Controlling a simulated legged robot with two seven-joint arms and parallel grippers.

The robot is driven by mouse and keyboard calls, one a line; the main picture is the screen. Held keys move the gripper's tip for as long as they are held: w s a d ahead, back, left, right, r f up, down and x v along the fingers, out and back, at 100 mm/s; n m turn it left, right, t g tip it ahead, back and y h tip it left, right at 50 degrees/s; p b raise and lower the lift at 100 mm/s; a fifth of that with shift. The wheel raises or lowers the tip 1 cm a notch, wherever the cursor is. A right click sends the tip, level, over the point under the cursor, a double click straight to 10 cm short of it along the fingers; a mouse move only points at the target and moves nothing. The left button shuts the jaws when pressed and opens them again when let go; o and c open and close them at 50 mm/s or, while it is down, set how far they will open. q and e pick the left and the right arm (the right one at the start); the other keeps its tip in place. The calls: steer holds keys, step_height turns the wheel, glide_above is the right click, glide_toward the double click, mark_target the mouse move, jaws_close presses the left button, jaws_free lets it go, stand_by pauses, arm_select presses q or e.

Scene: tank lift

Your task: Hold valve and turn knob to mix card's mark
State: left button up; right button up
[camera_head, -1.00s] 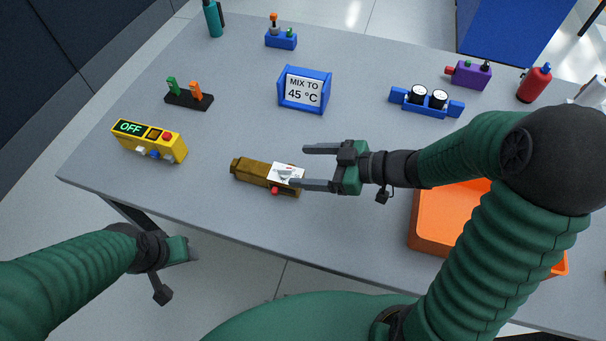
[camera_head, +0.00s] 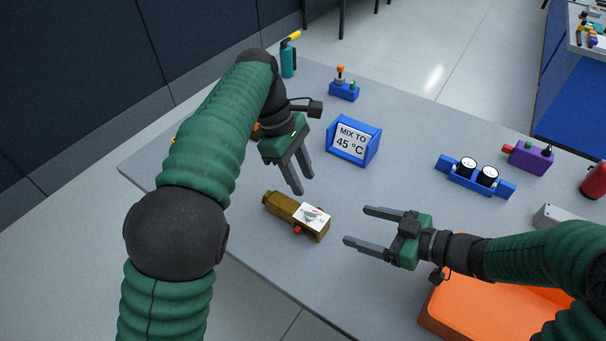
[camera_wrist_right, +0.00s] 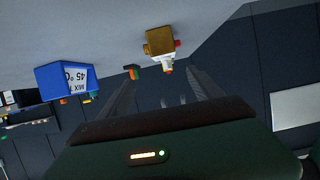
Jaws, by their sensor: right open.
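The mix card (camera_head: 350,141) in a blue stand reads "MIX TO 45 °C" and stands behind the valve. My left gripper (camera_head: 304,183) is open and empty, pointing down above and behind the valve. My right gripper (camera_head: 357,225) is open and empty, to the right of the valve, its fingers pointing at the dial end. The valve (camera_wrist_right: 159,41) also shows ahead of the right fingers in the right wrist view.
An orange bin (camera_head: 490,300) sits at the front right. A blue block with two gauges (camera_head: 476,176) and a purple box (camera_head: 528,158) stand at the right. A small blue device (camera_head: 344,91) is at the back. My left arm hides the table's left side.

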glide_toward(299, 209)
steer(key=x, duration=0.5)
steer(key=shift+w+f, duration=0.3)
steer(key=shift+f, duration=0.2)
steer(key=x, duration=0.4)
steer(key=shift+s+a, duration=0.1)
steer(key=shift+a, duration=0.65)
steer(key=shift+d, duration=0.2)
steer(key=shift+c, duration=0.4)
steer(key=shift+d, duration=0.3)
steer(key=c, duration=0.5)
steer(key=shift+c, duration=1.1)
steer(key=shift+a, duration=0.3)
jaws_close()
arm_select(q)
steer(key=shift+a+r, duration=0.2)
steer(key=shift+a, duration=0.6)
arm_select(e)
steer(key=shift+d, duration=0.1)
arm_select(q)
steer(key=shift+d, duration=0.1)
arm_select(e)
steer(key=shift+d, duration=0.1)
